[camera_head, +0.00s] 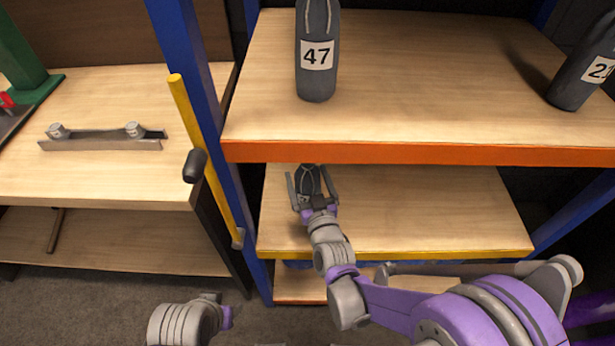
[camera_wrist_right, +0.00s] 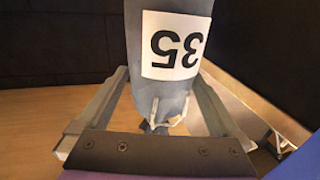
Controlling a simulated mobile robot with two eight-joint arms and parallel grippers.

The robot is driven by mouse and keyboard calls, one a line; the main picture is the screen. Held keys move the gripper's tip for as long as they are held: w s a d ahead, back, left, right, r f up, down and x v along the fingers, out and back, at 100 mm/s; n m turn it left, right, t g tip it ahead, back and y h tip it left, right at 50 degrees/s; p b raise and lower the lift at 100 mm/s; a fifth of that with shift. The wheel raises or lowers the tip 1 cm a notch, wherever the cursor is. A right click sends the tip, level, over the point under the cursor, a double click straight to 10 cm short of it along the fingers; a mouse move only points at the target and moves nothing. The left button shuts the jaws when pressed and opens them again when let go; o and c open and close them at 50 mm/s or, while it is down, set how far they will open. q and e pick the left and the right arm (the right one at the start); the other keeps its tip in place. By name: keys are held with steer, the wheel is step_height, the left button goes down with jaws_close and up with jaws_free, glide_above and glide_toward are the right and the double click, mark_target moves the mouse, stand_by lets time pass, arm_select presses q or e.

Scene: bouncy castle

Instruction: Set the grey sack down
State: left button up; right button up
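The grey sack (camera_head: 308,180), dark grey in the head view, is at the middle shelf (camera_head: 375,235), partly behind the upper shelf's edge. In the right wrist view the grey sack (camera_wrist_right: 167,88) carries a white label 35, upside down, with its tied neck towards my gripper's palm. My right gripper (camera_head: 311,183) has its fingers on both sides of the sack. In the wrist view its fingertips (camera_wrist_right: 163,78) meet the sack's sides. The sack's far end is cut off, so its contact with the shelf is hidden. My left gripper is out of view.
The upper shelf (camera_head: 420,90) with its orange edge overhangs my right gripper; sacks labelled 47 (camera_head: 318,80) and about 21 (camera_head: 580,85) stand on it. A blue post and yellow bar (camera_head: 205,150) stand left. The middle shelf is bare to the right.

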steer(key=shift+r, duration=0.2)
steer(key=p+v, duration=0.1)
steer(key=v, duration=1.1)
steer(key=shift+d, duration=0.1)
steer(key=s+d+f+m+g+h, duration=0.1)
steer(key=s+d+f+g+h, duration=0.1)
steer(key=s+d+g, duration=0.4)
steer(key=s+d+f+m+g+h, duration=0.2)
steer(key=s+d+g, duration=0.5)
steer(key=s, duration=0.5)
steer(key=shift+s+d+f+h, duration=0.35)
steer(key=shift+d+f, duration=0.35)
steer(key=shift+d, duration=0.4)
